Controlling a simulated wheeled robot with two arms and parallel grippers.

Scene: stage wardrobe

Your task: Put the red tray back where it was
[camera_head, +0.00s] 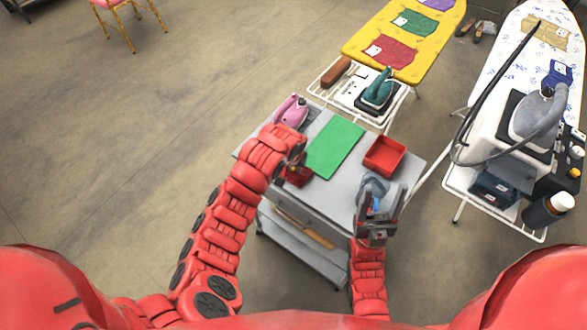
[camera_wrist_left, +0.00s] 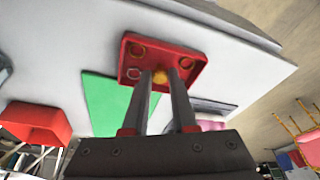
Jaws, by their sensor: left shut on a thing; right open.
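A small shallow red tray (camera_wrist_left: 130,50) is at the tips of my left gripper (camera_wrist_left: 160,84) in the left wrist view. The gripper is shut on it. The tray holds ring-like pieces and a small yellow-orange thing between the fingertips. In the head view the red tray (camera_head: 298,177) shows partly behind my left gripper (camera_head: 299,166), by the left edge of the green mat. I cannot tell whether it touches the grey tabletop. My right gripper (camera_head: 379,207) is open over the table's right front, close to a blue-grey object (camera_head: 372,187), which it partly hides.
The grey table (camera_head: 330,205) bears a green mat (camera_head: 335,145), a pink iron (camera_head: 291,110) and a deeper red bin (camera_head: 385,155). The bin also shows in the left wrist view (camera_wrist_left: 37,121). Ironing boards with irons stand behind and to the right. Open floor lies left.

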